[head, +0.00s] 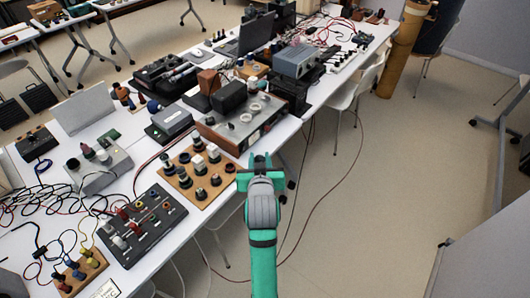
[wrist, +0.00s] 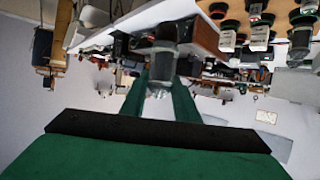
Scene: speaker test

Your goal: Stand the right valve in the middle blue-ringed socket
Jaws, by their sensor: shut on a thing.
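My gripper (head: 260,160) is shut on a dark, cylindrical valve (wrist: 164,62), which stands between the green fingers in the wrist view with pale metallic pins at one end. In the head view the gripper hides most of this valve. The gripper is at the table's front edge, just right of the wooden socket board (head: 205,204), apart from it. The board carries several dark round sockets and several pale-topped valves (head: 198,162).
A brown-sided amplifier (head: 212,138) stands behind the board. A dark grey panel with knobs (head: 160,232) lies in front left of it. Loose wires (head: 40,195) cover the table's left side.

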